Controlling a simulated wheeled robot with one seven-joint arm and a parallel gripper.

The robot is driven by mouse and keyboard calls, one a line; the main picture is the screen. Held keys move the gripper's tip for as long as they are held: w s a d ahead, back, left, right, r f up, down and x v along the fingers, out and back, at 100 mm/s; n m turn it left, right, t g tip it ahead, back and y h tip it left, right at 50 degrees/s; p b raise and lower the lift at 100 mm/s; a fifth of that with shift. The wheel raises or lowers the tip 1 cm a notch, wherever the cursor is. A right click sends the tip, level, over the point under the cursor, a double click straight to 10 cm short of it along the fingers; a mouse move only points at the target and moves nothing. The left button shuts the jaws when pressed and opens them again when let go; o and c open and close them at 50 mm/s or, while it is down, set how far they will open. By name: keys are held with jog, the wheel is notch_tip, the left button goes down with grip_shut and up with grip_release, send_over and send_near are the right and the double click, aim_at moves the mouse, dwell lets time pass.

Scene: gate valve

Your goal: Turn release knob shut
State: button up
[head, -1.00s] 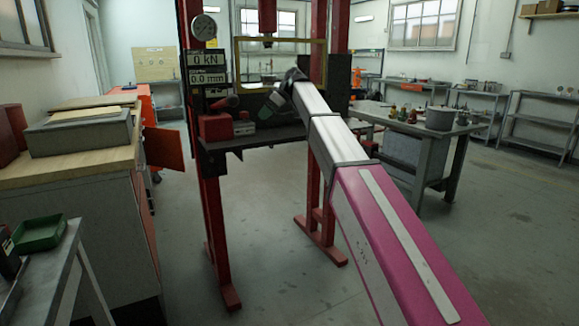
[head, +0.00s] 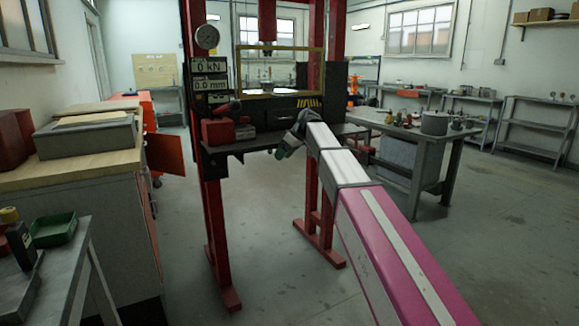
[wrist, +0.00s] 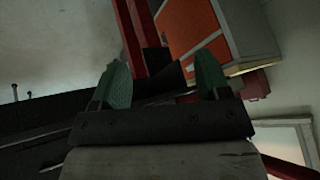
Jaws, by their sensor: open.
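The red pump unit (head: 217,132) sits at the left end of the press's dark bench, by the left red post. I cannot make out which part is the release knob. My gripper (head: 283,152) is in front of the bench edge, to the right of the pump and a little lower, apart from it. In the wrist view its two green fingers (wrist: 160,68) are spread apart with nothing between them.
The red press frame (head: 212,220) carries a gauge (head: 207,37) and a display reading 0 kN and 0.0 mm (head: 208,77). A workbench (head: 85,155) stands at left, a grey table (head: 430,140) at right. The floor in front is clear.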

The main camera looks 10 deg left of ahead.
jog(key=shift+m+h, duration=0.3)
jog(key=shift+m, duration=0.2)
jog(key=shift+s+d+f, duration=0.25)
jog(key=shift+d+f, duration=0.2)
jog(key=shift+f, duration=0.2)
jog(key=shift+s+d+f, duration=0.2)
jog(key=shift+d+f, duration=0.2)
jog(key=shift+f, duration=0.2)
jog(key=shift+s+d+f, duration=0.25)
jog(key=shift+d+f, duration=0.2)
jog(key=shift+f, duration=0.2)
jog(key=s+d+f+m+h, duration=0.25)
jog(key=s+d+f, duration=0.45)
jog(key=f, duration=0.4)
jog(key=s+d+f+m+h, duration=0.1)
jog(key=s+d+f+m, duration=0.35)
jog(key=d+f, duration=0.5)
jog(key=s+d+f+m+h, duration=0.1)
jog(key=s+d+f+m, duration=0.1)
jog(key=s+d+f, duration=0.4)
jog(key=s+d+f+m+h, duration=0.2)
jog(key=s+d+f, duration=0.5)
jog(key=s, duration=0.5)
jog(key=shift+d+f+m, duration=0.2)
jog(key=shift+f+m, duration=0.15)
jog(key=shift+m, duration=0.45)
jog(key=shift+w, duration=0.1)
